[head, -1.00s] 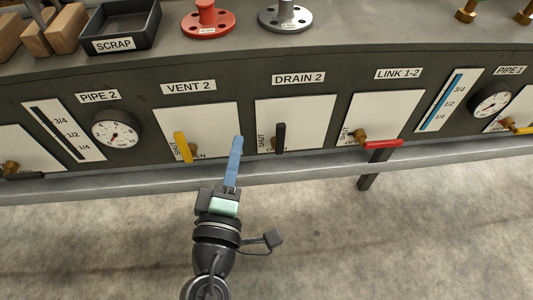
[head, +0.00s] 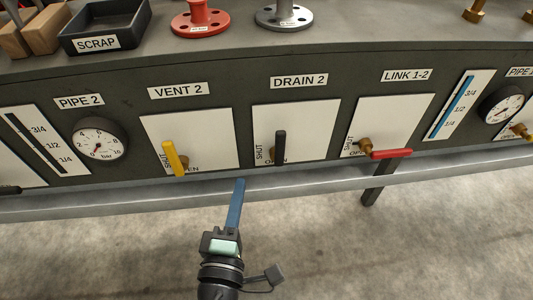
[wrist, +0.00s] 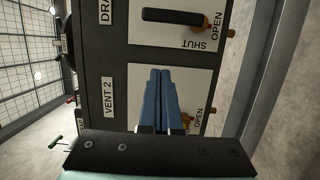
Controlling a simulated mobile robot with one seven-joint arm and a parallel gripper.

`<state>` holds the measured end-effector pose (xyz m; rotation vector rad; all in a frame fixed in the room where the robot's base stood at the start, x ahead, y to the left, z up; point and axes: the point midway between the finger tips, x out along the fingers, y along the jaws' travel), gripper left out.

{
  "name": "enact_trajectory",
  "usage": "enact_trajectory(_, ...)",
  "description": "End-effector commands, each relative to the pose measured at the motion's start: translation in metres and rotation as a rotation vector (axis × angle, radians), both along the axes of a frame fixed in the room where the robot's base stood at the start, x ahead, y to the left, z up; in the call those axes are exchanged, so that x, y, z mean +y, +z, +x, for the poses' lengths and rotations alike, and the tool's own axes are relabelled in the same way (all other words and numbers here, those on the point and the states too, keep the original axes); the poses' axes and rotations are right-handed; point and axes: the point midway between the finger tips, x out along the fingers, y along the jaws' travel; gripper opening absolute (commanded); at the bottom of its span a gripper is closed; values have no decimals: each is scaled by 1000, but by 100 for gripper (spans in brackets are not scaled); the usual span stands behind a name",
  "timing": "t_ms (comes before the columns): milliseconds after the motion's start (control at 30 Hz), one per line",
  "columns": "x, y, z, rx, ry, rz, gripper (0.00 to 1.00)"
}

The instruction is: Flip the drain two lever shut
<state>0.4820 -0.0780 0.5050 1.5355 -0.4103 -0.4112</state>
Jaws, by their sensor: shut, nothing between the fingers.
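The drain two lever (head: 280,147) is a black bar on the white plate under the DRAIN 2 label (head: 299,82). It stands upright in the head view, with SHUT lettered to its left and OPEN partly hidden at its lower end. In the wrist view the black lever (wrist: 173,17) lies across the top, with its brass pivot at its right end. My gripper (head: 240,182) has its blue fingers together and empty. Its tips are below and left of the lever, apart from it. In the wrist view the gripper (wrist: 160,72) overlaps the VENT 2 plate.
The yellow vent lever (head: 173,158) is left of my gripper, with its plate (head: 210,130). The red LINK 1-2 lever (head: 392,154) sticks out to the right. A grey rail (head: 120,203) runs below the panel. A scrap tray (head: 106,27) and flanged spools stand on top.

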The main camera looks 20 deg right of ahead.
Motion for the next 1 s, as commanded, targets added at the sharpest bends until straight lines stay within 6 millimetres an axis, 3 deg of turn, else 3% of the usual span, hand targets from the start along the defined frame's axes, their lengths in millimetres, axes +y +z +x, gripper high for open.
enact_trajectory(433,-45,0,75,-4,-3,0,0)
enact_trajectory(700,-77,0,65,1,-3,1,0)
enact_trajectory(1000,-83,0,64,0,-1,0,0)
